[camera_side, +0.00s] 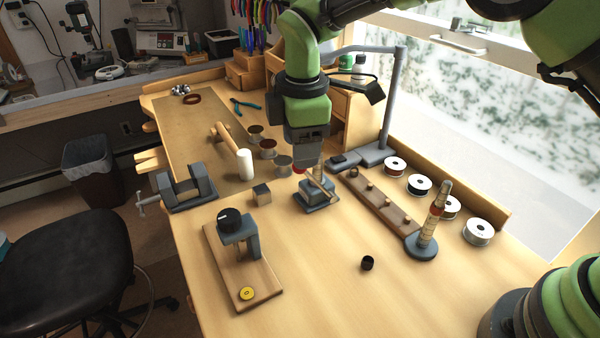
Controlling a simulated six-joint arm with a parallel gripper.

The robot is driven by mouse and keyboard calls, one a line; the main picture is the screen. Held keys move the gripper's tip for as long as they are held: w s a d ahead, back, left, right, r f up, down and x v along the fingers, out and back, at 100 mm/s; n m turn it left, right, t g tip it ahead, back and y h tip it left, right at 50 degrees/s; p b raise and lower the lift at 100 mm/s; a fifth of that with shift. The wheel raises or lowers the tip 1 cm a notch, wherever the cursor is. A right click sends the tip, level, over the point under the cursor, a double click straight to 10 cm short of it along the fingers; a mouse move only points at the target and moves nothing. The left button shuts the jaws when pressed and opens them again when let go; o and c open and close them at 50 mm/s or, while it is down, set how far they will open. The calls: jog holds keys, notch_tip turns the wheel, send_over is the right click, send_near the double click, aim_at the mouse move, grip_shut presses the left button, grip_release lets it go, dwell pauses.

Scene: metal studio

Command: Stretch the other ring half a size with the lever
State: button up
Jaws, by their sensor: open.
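My gripper (308,165) hangs from my green arm near the middle of the bench and is open. It is right above a small grey-blue tool (317,196) with a slanting bar (323,185) that looks like a lever. A small red part (298,170) shows by the fingers; I cannot tell whether they touch it. No ring can be made out clearly at this size.
A wooden board (265,285) carries a grey post with a black knob and a yellow disc. Wire spools (479,232) line the right edge.

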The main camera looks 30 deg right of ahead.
aim_at(316, 182)
jog(key=f, duration=0.6)
jog(key=shift+w+d+f, duration=0.1)
jog(key=shift+w+f, duration=0.15)
jog(key=shift+f, duration=0.15)
jog(key=shift+c, duration=0.2)
grip_shut()
